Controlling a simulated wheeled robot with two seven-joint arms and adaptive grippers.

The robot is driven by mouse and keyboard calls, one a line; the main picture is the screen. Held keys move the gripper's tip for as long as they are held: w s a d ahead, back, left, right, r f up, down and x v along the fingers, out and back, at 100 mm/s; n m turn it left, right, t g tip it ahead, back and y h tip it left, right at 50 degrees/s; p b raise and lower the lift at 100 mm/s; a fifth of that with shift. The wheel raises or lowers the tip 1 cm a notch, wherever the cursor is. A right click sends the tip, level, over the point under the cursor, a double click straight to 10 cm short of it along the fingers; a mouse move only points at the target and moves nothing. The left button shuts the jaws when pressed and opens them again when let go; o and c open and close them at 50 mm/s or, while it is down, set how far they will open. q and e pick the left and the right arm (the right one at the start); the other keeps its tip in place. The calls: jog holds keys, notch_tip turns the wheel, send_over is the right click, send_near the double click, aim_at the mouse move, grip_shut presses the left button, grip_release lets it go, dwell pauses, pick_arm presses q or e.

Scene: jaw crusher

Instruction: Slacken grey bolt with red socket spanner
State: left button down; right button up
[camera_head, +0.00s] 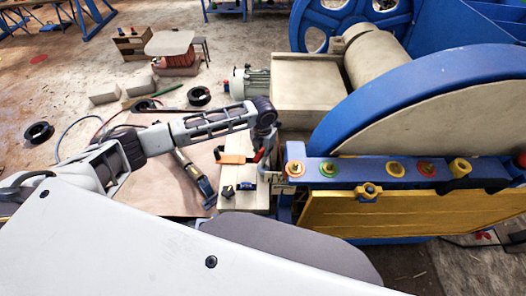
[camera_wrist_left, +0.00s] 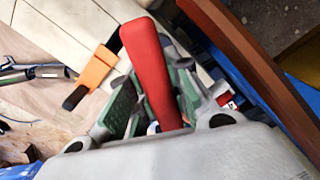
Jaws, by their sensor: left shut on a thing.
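In the head view my left arm reaches in from the left, and its gripper (camera_head: 268,148) points down beside the left end of the crusher's blue beam (camera_head: 345,178). In the left wrist view this gripper (camera_wrist_left: 153,104) is shut on the red handle of the red socket spanner (camera_wrist_left: 147,58), between its green pads. The spanner's socket end is hidden. In the head view a little of the red spanner (camera_head: 258,156) shows by the gripper. Several bolts sit on coloured rings along the beam, the closest on an orange ring (camera_head: 295,169). I cannot tell which is the grey bolt.
A pale wooden bench (camera_head: 240,145) stands left of the crusher, with an orange-and-black tool (camera_head: 234,158) and a blue-and-yellow tool (camera_head: 238,187) on it. The yellow panel (camera_head: 400,210) and blue flywheel (camera_head: 400,90) border the right side. Hoses lie on the floor.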

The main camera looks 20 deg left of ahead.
pick_arm(q)
jog(key=shift+f, duration=0.85)
jog(key=shift+f, duration=0.25)
dwell(1.3)
jog(key=shift+n+p, duration=1.1)
jog(key=shift+n, duration=0.2)
jog(key=shift+s+n+p, duration=0.1)
jog(key=shift+n+p, duration=1.25)
jog(key=shift+n, duration=0.85)
jog(key=shift+f, duration=0.1)
jog(key=shift+n, duration=3.5)
